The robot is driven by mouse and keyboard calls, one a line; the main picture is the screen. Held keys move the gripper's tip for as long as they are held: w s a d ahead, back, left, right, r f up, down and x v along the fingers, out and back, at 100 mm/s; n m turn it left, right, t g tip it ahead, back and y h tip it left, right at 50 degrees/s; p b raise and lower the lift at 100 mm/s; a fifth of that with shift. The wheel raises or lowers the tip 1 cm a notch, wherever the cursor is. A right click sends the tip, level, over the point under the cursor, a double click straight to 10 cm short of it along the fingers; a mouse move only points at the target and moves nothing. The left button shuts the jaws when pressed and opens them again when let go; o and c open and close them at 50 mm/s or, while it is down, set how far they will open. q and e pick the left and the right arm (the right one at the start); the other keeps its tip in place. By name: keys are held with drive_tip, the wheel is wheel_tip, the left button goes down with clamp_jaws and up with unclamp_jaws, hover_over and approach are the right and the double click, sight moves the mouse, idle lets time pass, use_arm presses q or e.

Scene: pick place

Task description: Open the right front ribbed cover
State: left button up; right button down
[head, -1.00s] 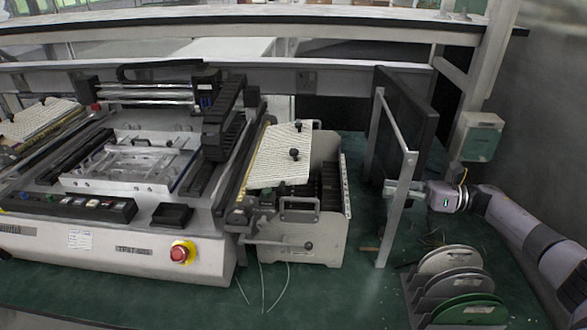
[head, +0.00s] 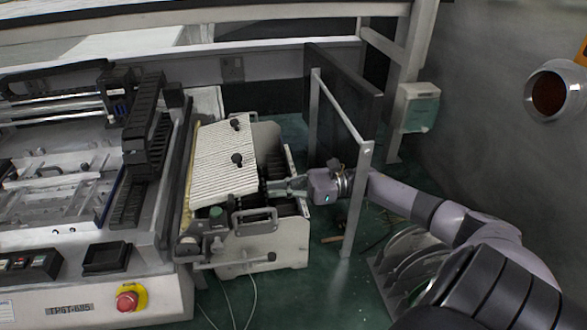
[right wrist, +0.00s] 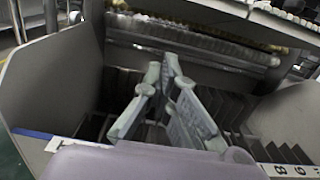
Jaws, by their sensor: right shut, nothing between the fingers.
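The right front ribbed cover (head: 222,160) is a pale, ribbed panel with two black knobs, sloping over the left part of the feeder box (head: 280,248) in the head view. My right gripper (head: 268,187) is at the cover's right edge, over the dark slots of the box. In the right wrist view its fingers (right wrist: 168,65) meet at the tips, with nothing between them. They point toward a ribbed edge (right wrist: 200,38) across the top. I cannot tell whether the fingertips touch the cover or reach under it. My left gripper is not in view.
A dark upright panel in a metal frame (head: 358,195) stands right of the box, close to my right arm. Several round reels (head: 405,255) stand in front of it. The printing machine (head: 95,270) with a red button fills the left. A wall closes the right side.

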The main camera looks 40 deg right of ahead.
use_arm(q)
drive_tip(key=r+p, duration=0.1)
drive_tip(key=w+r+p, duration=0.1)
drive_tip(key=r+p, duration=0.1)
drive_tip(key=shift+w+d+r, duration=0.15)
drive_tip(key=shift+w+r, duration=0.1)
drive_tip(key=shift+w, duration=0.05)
use_arm(e)
drive_tip(key=a+r, duration=0.1)
drive_tip(key=w+a+r, duration=0.2)
drive_tip(key=r, duration=0.1)
drive_tip(key=shift+a, duration=0.1)
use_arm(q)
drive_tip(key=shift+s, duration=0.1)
